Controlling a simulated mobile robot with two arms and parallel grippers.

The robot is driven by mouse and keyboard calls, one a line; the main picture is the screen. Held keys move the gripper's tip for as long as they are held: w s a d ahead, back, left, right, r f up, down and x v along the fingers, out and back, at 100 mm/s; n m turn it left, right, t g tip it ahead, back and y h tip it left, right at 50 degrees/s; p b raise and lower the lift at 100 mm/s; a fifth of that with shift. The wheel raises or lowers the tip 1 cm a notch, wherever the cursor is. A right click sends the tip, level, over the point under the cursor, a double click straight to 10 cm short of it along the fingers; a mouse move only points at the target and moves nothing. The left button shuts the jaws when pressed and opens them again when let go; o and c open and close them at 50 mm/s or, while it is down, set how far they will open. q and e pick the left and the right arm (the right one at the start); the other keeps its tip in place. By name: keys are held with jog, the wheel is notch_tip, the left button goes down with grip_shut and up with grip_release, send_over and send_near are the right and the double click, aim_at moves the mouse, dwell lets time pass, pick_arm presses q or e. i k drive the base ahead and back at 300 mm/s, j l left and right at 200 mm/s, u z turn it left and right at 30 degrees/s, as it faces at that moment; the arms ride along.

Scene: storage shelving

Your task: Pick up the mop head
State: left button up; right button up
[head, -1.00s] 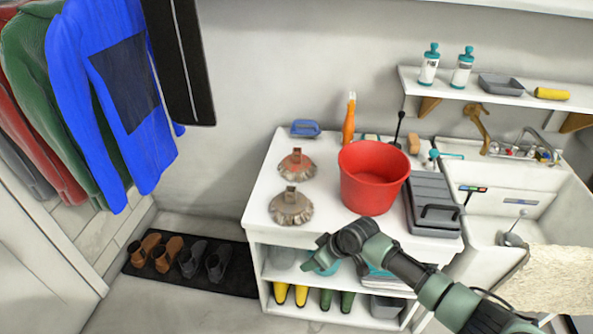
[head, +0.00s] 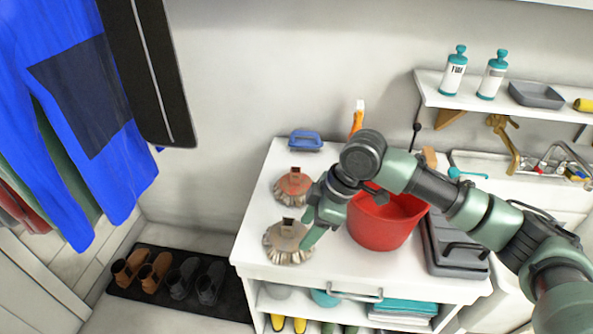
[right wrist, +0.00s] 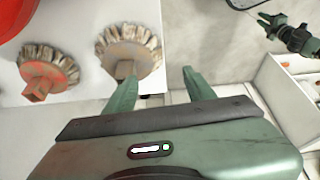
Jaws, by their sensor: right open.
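Two mop heads with frayed, fluted skirts and square sockets stand on the white cabinet top. In the head view, the grey-tan one (head: 287,243) is nearer the front left corner and the red-topped one (head: 293,186) is behind it. My right gripper (head: 309,236) is open and empty, close to the right side of the tan mop head. In the right wrist view, the tan mop head (right wrist: 130,52) lies ahead of the left finger, and the red one (right wrist: 46,72) is farther left. My left gripper (right wrist: 268,24) shows small at the top right there.
A red bucket (head: 378,232) stands right of the mop heads, partly behind my right arm. A grey case (head: 456,254) is beside it. A blue brush (head: 305,140) and an orange bottle (head: 357,121) are at the back. Shoes on a dark mat (head: 225,299) lie on the floor left.

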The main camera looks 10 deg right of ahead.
aim_at(294, 184)
jog(key=i+l, duration=0.2)
jog(key=i, duration=0.25)
jog(key=i+l, duration=0.15)
jog(key=i, duration=0.25)
